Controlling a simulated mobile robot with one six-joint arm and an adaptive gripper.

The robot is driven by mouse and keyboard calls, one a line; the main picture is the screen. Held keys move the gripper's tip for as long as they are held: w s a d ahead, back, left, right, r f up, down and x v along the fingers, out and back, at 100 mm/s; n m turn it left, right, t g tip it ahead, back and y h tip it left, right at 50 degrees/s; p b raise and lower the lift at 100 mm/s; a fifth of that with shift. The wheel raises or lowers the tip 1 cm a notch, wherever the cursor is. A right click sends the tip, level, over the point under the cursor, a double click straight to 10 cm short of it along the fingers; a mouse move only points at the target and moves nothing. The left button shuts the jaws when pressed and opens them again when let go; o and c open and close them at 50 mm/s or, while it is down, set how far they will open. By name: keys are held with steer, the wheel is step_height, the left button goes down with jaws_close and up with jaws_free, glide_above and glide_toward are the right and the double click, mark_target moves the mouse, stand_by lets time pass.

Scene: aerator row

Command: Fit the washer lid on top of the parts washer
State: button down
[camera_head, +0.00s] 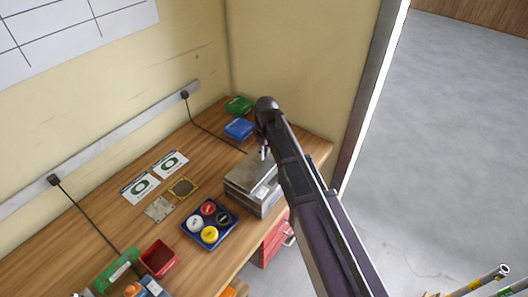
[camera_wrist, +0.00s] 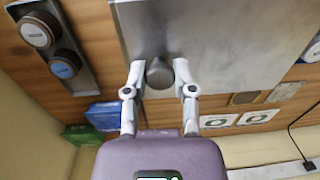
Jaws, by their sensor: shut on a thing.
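The parts washer (camera_head: 240,194) is a grey metal box near the right end of the wooden bench. The washer lid (camera_head: 250,172) is a flat grey plate over its top. In the wrist view the lid (camera_wrist: 240,45) is a broad metal sheet with a round dark knob (camera_wrist: 158,75). My gripper (camera_wrist: 160,70) has a fingertip on each side of this knob and is shut on it. In the head view my arm hides the gripper and the lid's right side. I cannot tell whether the lid rests fully on the washer.
A blue tray of round coloured caps (camera_head: 192,242) stands left of the washer. A red bin (camera_head: 159,258) is further left. Blue (camera_head: 239,129) and green (camera_head: 239,104) packs lie behind. Two grey-and-blue round pieces sit in a strip tray (camera_wrist: 78,75) beside the lid.

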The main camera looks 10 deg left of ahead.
steer(key=shift+f+b, duration=0.5)
stand_by(0.3)
steer(key=shift+c, duration=1.8)
jaws_free()
step_height(320, 180, up, 7)
steer(key=p, duration=0.7)
